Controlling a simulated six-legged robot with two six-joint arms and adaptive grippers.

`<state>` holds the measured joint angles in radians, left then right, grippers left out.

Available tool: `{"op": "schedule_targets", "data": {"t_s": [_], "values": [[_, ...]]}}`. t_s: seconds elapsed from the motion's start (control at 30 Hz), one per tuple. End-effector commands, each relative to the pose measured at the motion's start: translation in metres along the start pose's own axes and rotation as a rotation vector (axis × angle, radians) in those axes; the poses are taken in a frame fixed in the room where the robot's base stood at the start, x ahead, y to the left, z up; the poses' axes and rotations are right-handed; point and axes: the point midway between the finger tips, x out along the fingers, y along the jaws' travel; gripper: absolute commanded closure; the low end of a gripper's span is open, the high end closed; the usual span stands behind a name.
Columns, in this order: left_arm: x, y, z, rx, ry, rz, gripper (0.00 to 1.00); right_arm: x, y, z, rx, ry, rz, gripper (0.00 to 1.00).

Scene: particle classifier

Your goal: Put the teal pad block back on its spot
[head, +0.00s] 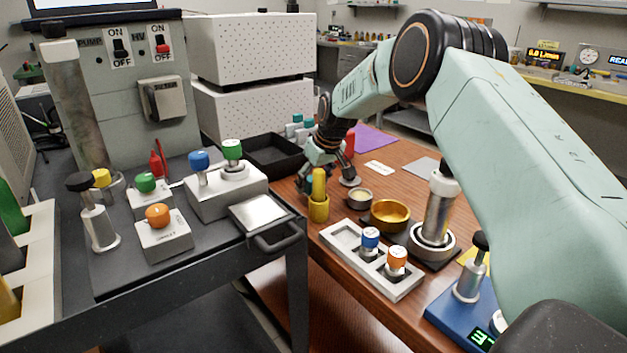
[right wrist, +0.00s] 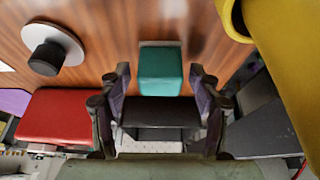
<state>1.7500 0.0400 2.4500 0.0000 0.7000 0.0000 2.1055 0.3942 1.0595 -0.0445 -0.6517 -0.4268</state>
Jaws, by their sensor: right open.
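The teal block (right wrist: 160,72) shows in the right wrist view on the brown wooden table, with a pale edge along its far side. My right gripper (right wrist: 160,84) is open, with one finger on each side of the picture's middle. The block lies between and beyond the fingertips, and I see gaps on both sides. Whether it stands on its spot I cannot tell. In the head view my right gripper (head: 322,172) is low over the table behind the yellow cup, and it mostly hides the block. My left gripper is not in view.
A red block (right wrist: 57,117) and a black knob on a white disc (right wrist: 48,48) lie to the left in the wrist view. A yellow cup (head: 318,209) stands close to the gripper. A black tray (head: 272,153) and a brass bowl (head: 390,214) are nearby.

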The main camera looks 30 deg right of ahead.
Motion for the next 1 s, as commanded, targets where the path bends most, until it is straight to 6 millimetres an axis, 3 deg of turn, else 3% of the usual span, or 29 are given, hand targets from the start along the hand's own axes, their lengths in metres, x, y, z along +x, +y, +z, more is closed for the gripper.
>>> {"op": "schedule_targets", "data": {"t_s": [0.27,0.7,1.0], "values": [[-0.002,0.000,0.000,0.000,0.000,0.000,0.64,-0.009,0.000,-0.002,0.000,0.001,-0.001,0.37],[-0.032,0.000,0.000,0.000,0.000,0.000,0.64,-0.096,0.000,-0.003,0.001,0.001,-0.002,0.37],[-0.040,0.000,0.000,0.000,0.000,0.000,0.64,-0.123,0.000,-0.002,0.000,0.001,-0.001,0.37]]}}
